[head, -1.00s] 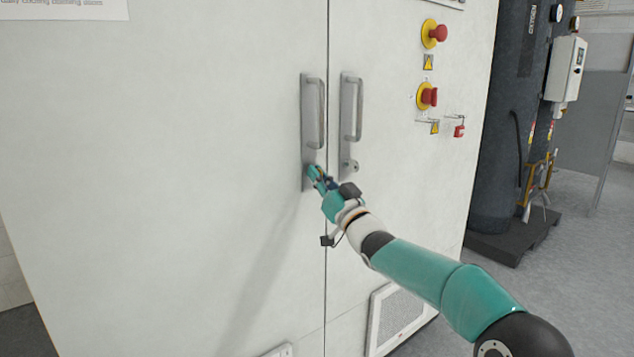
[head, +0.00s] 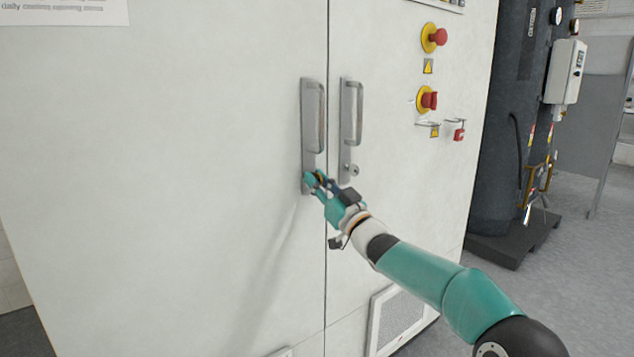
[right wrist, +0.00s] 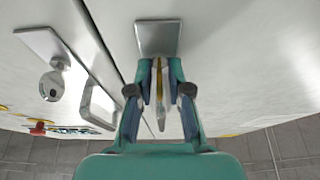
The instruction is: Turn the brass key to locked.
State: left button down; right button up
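The brass key (right wrist: 158,78) shows in the right wrist view as a thin yellow strip, seen nearly edge-on. It stands at the metal handle plate (right wrist: 158,38) of the left cabinet door. In the head view this plate (head: 309,150) carries an upright bar handle. My right gripper (head: 315,178) is at the plate's lower end. In the right wrist view its fingers (right wrist: 160,75) lie on both sides of the key. Whether both pads press on the key is unclear. The key's far end and its slot are hidden. My left gripper is not in view.
The right door's handle plate (head: 345,130) with a round lock (head: 352,169) is close to the right of my gripper. Red stop knobs (head: 428,99) and a small red padlock (head: 459,134) are farther right. The left door's surface is clear.

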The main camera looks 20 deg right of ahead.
jog(key=shift+o, duration=0.4)
jog(key=shift+r, duration=0.1)
jog(key=shift+s+d, duration=0.1)
jog(key=shift+s, duration=0.2)
jog(key=v, duration=1.1)
jog(key=shift+f, duration=0.35)
jog(key=shift+s+d, duration=0.1)
